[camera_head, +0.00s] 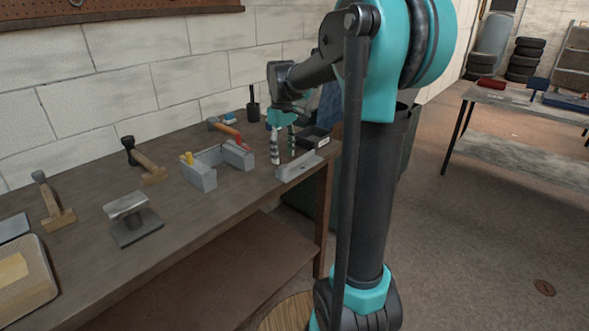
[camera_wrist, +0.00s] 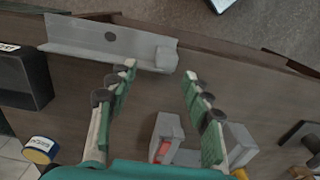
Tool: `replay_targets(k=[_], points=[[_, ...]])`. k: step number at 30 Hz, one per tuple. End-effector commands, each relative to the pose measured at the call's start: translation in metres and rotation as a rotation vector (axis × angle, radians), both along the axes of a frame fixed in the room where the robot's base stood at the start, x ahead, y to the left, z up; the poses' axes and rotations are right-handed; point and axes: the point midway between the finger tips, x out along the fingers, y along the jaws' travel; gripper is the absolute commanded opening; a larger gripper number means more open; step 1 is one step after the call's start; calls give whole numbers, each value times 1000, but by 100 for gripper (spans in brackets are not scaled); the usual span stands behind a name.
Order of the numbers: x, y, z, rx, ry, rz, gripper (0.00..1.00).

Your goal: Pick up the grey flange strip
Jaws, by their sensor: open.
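The grey flange strip (camera_head: 298,167) lies on the workbench near its front right edge. In the wrist view it is a long grey piece (camera_wrist: 85,38) with a dark round hole and a raised end at its right. My gripper (camera_head: 283,158) points down at the bench beside the strip, on its wall side in the head view. In the wrist view the two fingers (camera_wrist: 160,73) are spread apart with nothing between them. The fingertips appear just short of the strip's raised end; I cannot tell their height above the bench.
A grey U-shaped frame (camera_head: 203,179) with red and yellow parts stands left of my gripper. A black tray (camera_head: 313,138) is behind the strip. Hammers (camera_head: 150,168) and a grey stand (camera_head: 134,222) are farther left. The bench edge is close beside the strip.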

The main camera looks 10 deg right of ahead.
Motion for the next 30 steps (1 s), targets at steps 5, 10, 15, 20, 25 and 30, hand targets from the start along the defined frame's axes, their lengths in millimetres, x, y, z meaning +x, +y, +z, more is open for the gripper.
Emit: replay_targets(k=[5, 10, 15, 20, 25, 30], points=[[-1, 1, -10, 0, 0, 1, 50], [-5, 5, -34, 0, 0, 0, 50], [-5, 5, -53, 0, 0, -1, 50], [-5, 5, -56, 0, 0, 0, 50], [-5, 5, -56, 0, 0, 0, 45], [-5, 5, -56, 0, 0, 0, 24]])
